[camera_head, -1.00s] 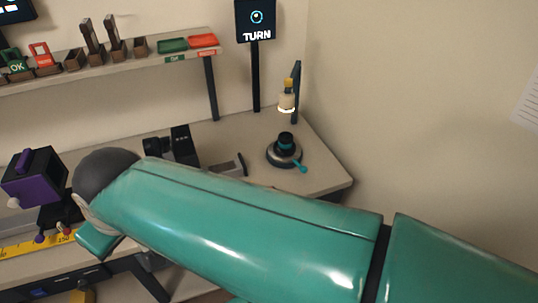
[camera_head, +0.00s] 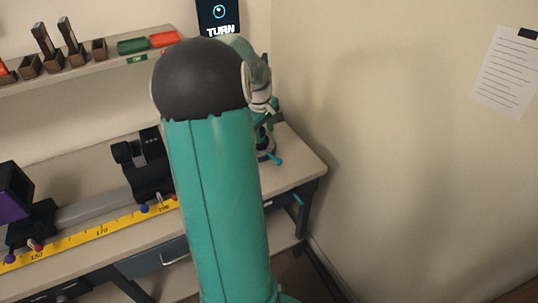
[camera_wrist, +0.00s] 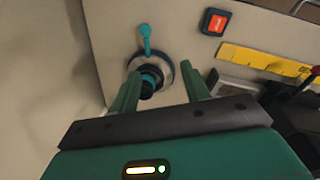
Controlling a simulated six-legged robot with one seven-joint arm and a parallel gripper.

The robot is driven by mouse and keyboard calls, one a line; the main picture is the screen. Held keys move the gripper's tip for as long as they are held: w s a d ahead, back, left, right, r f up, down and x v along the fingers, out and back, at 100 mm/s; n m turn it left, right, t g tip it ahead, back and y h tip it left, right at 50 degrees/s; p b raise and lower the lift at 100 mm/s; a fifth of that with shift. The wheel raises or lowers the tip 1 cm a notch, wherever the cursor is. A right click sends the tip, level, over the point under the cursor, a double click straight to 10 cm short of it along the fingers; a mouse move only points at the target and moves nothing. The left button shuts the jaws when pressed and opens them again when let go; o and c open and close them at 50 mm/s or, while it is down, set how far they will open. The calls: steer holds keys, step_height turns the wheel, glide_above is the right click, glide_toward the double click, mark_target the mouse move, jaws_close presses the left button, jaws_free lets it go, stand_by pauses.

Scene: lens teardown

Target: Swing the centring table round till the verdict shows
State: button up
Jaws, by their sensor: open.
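The centring table (camera_wrist: 169,64) is a round grey disc with a dark and teal lens part (camera_wrist: 152,78) at its middle. Its teal handle (camera_wrist: 145,38) sticks out toward the top of the wrist view. In the head view my arm covers most of the table, and the handle (camera_head: 274,158) shows just right of the arm. My gripper (camera_wrist: 160,72) is open and empty, its fingers either side of the lens part in the picture. Whether they touch it cannot be told. The screen (camera_head: 218,15) reads TURN under a ring symbol.
A bench rail with a yellow ruler (camera_head: 112,234) and dark carriages (camera_head: 150,165) lies left of my arm. A shelf (camera_head: 88,72) with trays and wooden holders is behind. A black square with an orange face (camera_wrist: 216,22) lies near the table. A wall stands close on the right.

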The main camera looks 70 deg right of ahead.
mark_target(278, 159)
steer(key=s+d+f, duration=0.1)
steer(key=f, duration=0.4)
steer(key=s+d+f, duration=0.1)
steer(key=f, duration=0.4)
steer(key=s+d+f, duration=0.1)
steer(key=d+f, duration=0.1)
steer(key=f, duration=0.2)
steer(key=shift+s+f, duration=0.4)
jaws_close()
